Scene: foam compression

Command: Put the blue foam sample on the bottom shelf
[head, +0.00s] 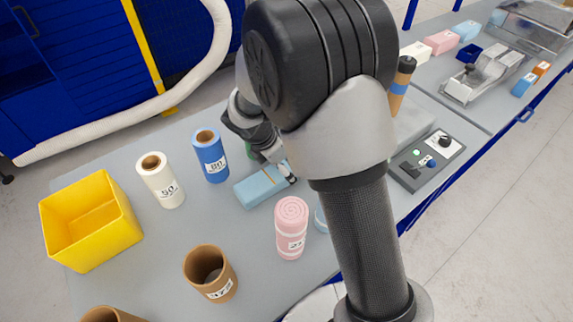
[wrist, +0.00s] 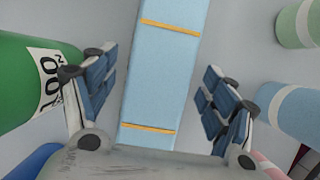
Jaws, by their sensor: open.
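A light blue foam block (head: 258,188) lies flat on the grey table, under the end of my arm. In the wrist view the block (wrist: 162,75) shows two thin orange bands and runs lengthwise between my fingers. My gripper (wrist: 160,85) is open, with one finger on each side of the block and a visible gap at both sides. In the head view my gripper (head: 280,168) is partly hidden by my arm. I cannot tell how high the fingers are above the table. No shelf can be made out clearly.
Near the block stand a white roll (head: 161,180), a blue roll (head: 210,155), a pink roll (head: 291,228) and a green roll (wrist: 35,85). A yellow bin (head: 90,220) and cardboard tube (head: 210,273) stand left and front. A control box (head: 425,160) is at right.

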